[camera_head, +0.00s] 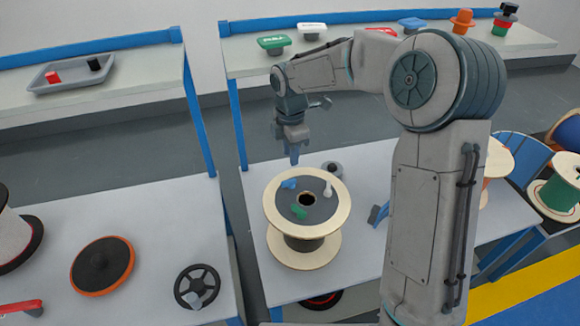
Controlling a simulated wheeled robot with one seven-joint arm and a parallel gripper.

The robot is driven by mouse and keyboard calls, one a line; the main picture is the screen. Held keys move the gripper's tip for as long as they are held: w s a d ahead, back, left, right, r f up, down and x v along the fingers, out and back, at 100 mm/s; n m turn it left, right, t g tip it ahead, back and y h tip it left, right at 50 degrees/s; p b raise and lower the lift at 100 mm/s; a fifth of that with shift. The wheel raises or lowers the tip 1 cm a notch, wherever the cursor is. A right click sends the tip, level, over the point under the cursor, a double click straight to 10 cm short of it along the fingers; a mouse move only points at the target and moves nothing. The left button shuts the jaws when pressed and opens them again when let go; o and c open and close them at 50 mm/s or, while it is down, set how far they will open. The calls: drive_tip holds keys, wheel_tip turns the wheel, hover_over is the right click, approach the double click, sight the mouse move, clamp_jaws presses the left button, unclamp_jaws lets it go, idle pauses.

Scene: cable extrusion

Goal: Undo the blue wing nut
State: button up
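The blue wing nut (289,184) sits on the dark round plate (318,210) on top of a pale wooden spool (272,205), on the plate's upper left part. A green wing nut (299,212) and a whitish one (328,189) are on the same plate, around its dark centre hole. My gripper (294,161) points down above the spool's far edge, just above the blue wing nut in the picture and apart from it. Its fingers overlap in this view, so their opening cannot be told.
The spool stands on a light table (360,180). A small grey part with a dark top (332,169) is behind it, and a blue-and-grey tool (379,216) is to its right. A handwheel (198,286) and an orange-rimmed disc (103,265) lie on the left table.

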drive_tip(key=shift+r, duration=2.05)
drive_tip(key=s+d+r+m+t, duration=0.1)
drive_tip(key=s+d+m, duration=0.7)
drive_tip(key=s+m, duration=0.3)
drive_tip(key=s+d+r+m+t, duration=0.2)
drive_tip(key=s+d+m, duration=0.6)
drive_tip(key=s+m, duration=0.4)
drive_tip(key=shift+s+r, duration=0.2)
drive_tip(key=shift+s, duration=0.85)
drive_tip(key=shift+d, duration=0.1)
